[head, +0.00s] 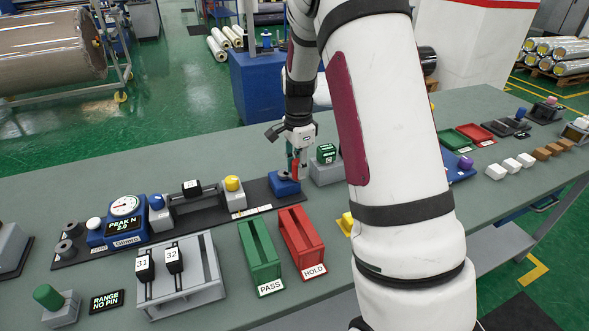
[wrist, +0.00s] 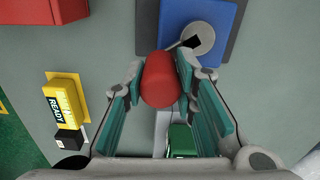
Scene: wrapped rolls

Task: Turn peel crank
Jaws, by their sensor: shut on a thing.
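The peel crank is a blue base (head: 284,187) at the right end of a dark rail, with an upright red handle (head: 295,174). The wrist view shows its round grey hub (wrist: 198,38) on the blue base (wrist: 229,22), and the red handle (wrist: 159,82) offset below and left of the hub. My gripper (head: 297,153) is above the crank, pointing down. In the wrist view its teal-padded fingers (wrist: 160,75) are shut on the red handle from both sides. The handle's lower end is hidden.
The red HOLD rack (head: 302,243) and green PASS rack (head: 260,257) stand in front of the crank. A grey unit with a green block (head: 326,154) is close on the right. Bench behind the rail is clear.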

